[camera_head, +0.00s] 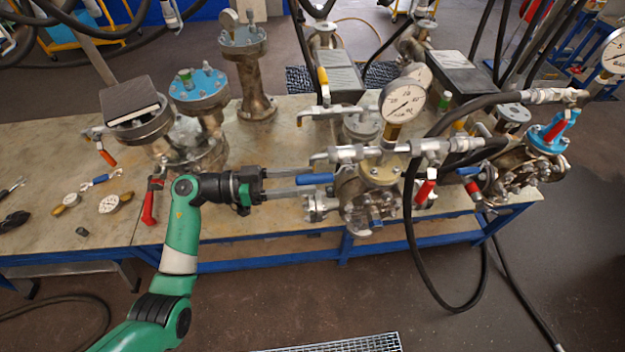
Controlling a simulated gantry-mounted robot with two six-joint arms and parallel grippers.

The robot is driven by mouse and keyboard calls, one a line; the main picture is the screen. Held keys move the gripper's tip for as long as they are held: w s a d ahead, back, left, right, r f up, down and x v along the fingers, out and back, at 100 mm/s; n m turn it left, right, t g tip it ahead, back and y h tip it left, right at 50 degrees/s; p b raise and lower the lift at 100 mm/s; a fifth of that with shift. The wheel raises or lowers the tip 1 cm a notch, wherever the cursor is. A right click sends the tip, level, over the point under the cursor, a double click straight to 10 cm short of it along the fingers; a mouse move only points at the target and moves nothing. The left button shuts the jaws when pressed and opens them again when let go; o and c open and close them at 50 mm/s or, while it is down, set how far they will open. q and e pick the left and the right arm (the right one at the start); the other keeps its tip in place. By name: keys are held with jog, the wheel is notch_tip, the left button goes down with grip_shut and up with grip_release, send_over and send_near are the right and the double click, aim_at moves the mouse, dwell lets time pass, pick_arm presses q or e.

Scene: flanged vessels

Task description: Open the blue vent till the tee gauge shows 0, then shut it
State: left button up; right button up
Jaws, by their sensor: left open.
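The blue vent handle (317,179) sticks out to the left from the fittings on top of a flanged steel vessel (368,200) near the table's front edge. It lies about level in the picture. My left gripper (306,182) comes in from the left, open, with one finger above and one below the handle's left end; I cannot tell whether either touches it. The tee gauge (403,101), round and white-faced, stands upright above the same vessel; its reading is too small to tell. My right gripper is not in view.
A red-handled valve (426,190) and a black hose (408,230) are close to the vessel's right. More vessels stand behind, including a blue-topped one (199,85). Loose gauges (109,204) lie on the table (50,155) at left.

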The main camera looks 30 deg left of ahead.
aim_at(325, 176)
pick_arm(q)
jog(key=shift+x, duration=1.3)
grip_shut()
dwell(0.4)
